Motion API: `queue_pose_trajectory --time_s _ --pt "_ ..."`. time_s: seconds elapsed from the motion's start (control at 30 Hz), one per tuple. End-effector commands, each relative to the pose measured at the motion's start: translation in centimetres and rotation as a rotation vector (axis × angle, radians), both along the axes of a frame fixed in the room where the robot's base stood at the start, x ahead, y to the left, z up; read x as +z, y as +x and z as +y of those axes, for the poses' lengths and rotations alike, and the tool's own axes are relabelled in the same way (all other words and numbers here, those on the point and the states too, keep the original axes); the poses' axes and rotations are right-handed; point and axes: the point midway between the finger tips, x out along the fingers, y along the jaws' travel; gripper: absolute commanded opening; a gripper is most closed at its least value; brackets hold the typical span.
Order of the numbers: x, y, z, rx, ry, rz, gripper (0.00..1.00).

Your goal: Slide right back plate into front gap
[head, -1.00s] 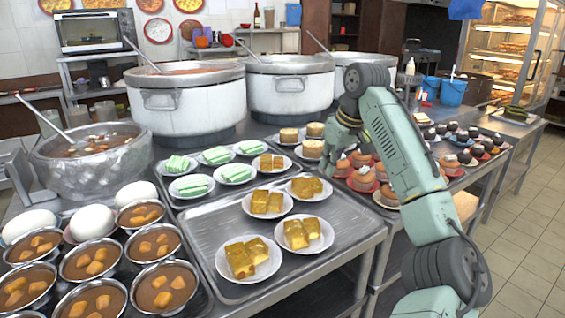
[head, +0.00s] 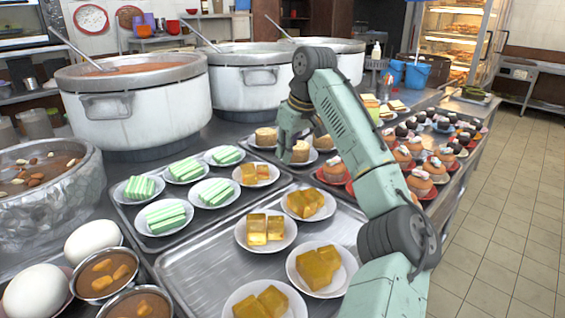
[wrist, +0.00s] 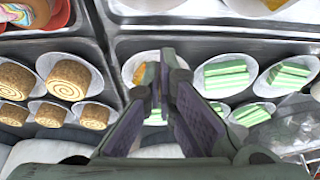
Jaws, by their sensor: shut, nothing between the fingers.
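A metal tray (head: 185,272) holds several white plates of yellow cakes. Its back right plate (head: 308,215) and back left plate (head: 266,246) sit side by side, with another plate (head: 322,285) nearer me on the right. Bare metal shows along the tray's left side. My gripper (head: 284,140) hangs beyond this tray, near the swiss-roll plates, its tips unclear in the head view. In the wrist view my gripper (wrist: 161,80) is shut and empty. It partly hides a plate with yellow cake (wrist: 140,68) and a green-cake plate behind the fingers.
A tray of green striped cakes (head: 165,216) adjoins on the left. Swiss rolls (wrist: 68,78) are in the neighbouring tray. Large pots (head: 135,108) line the back and red plates of buns (head: 418,180) lie right. Bowls and white eggs crowd the front left.

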Motion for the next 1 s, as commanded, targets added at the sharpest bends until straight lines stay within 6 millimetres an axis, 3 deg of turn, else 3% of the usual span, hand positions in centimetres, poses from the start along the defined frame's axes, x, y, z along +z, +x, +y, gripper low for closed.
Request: queue_pose_trajectory --time_s 0.43,0.67,1.0 --pt "-8.5 2.0 2.1 0.0 -0.001 0.004 0.0" --pt "-8.2 -0.2 -0.3 -0.003 -0.001 -0.001 0.0" --pt "-8.4 -0.8 -0.7 0.0 0.001 0.0 0.0"
